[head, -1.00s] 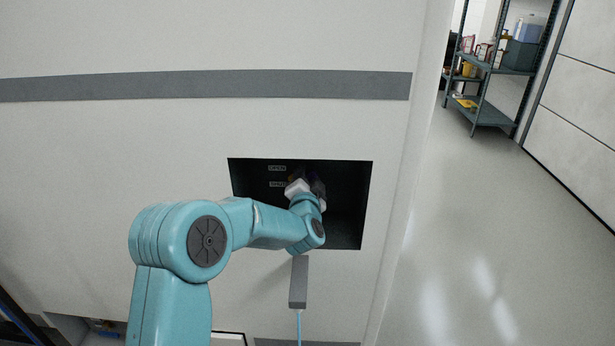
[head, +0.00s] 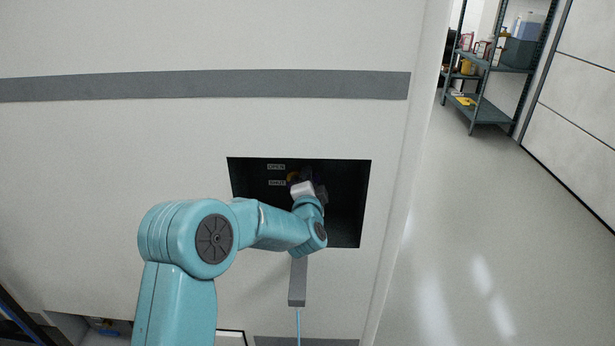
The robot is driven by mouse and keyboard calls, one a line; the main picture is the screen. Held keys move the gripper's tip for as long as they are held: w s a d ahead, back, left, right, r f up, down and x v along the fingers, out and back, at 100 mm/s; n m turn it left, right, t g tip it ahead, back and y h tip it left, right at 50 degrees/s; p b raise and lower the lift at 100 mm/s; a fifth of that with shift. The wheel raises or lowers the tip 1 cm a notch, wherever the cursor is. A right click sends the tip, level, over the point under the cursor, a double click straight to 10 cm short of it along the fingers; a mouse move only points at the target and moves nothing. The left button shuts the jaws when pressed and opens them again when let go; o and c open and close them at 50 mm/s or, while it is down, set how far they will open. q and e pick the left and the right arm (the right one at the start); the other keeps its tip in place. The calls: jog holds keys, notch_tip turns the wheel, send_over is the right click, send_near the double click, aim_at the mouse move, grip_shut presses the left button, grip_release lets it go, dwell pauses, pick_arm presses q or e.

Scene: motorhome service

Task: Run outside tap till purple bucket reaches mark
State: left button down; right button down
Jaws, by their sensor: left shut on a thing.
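My left gripper (head: 308,180) reaches into a dark square recess (head: 345,205) in the white wall and is shut on the tap's handle, which is mostly hidden behind it. A small orange part (head: 293,177) of the handle shows just left of the gripper. A grey spout (head: 298,283) sticks out below the recess. A thin light-blue stream of water (head: 298,326) runs down from its end and out of the picture. The purple bucket and its mark are not in view. My right gripper is not in view.
Two small labels sit at the recess's upper left; the upper one (head: 276,167) seems to read OPEN. A grey stripe (head: 200,86) crosses the wall above. A shelf rack (head: 490,110) stands far back right, with clear grey floor (head: 480,220) before it.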

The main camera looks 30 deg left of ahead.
pick_arm(q)
jog(key=shift+d+f+m, duration=0.1)
jog(key=shift+f+m, duration=0.3)
jog(key=shift+m, duration=0.7)
jog(key=shift+f+m, duration=0.4)
jog(key=shift+m, duration=0.7)
jog(key=c, duration=1)
grip_release()
jog(key=shift+w, duration=0.1)
jog(key=shift+o, duration=0.2)
jog(key=b+v, duration=0.3)
jog(key=v, duration=1.3)
jog(key=shift+s, duration=0.25)
jog(key=shift+f, duration=0.1)
